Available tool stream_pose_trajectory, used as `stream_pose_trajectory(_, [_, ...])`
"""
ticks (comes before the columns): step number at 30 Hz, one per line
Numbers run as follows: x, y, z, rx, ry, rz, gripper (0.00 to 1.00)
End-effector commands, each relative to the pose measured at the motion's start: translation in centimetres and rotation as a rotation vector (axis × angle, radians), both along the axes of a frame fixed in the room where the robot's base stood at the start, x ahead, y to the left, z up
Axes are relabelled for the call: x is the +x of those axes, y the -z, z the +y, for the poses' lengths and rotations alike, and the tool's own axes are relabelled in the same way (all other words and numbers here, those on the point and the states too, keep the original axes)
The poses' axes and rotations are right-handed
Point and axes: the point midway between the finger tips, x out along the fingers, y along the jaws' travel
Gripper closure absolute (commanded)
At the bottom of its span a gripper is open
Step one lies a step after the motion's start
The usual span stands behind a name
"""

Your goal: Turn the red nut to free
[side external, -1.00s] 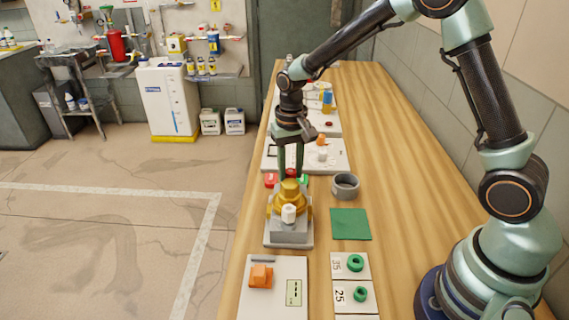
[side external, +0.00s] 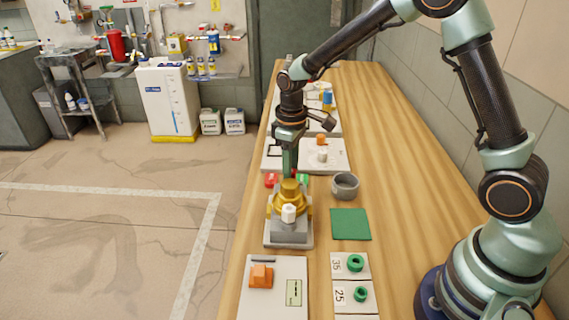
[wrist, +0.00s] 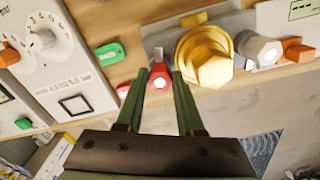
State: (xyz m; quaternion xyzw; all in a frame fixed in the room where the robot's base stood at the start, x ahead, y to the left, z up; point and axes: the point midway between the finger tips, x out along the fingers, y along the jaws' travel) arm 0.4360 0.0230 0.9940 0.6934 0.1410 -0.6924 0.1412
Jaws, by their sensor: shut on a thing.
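The red nut (wrist: 159,77) shows in the wrist view between my fingertips, with a pale spot on its face. A small grey piece (wrist: 158,53) sticks out just past it. My gripper (wrist: 160,72) is shut on the nut, one green finger on each side. In the side view my gripper (side external: 289,176) points down behind the yellow valve body and the nut is hidden. A green tag (wrist: 110,53) and a smaller red tag (wrist: 123,90) lie left of the nut in the wrist view; the side view shows a red tag (side external: 270,180) and green tag (side external: 303,180).
Panels stand in front and behind. Bare wood (side external: 400,190) is free at right.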

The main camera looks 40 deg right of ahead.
Motion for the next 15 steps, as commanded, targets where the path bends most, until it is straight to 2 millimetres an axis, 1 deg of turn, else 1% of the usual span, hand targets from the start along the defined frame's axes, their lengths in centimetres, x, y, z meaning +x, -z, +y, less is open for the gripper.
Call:
stream_pose_trajectory(6, [0.06,-0.15,0.09,0.0,-0.054,-0.003,1.0])
stream_pose_trajectory(15, [0.06,-0.16,0.1,0.0,-0.067,-0.003,1.0])
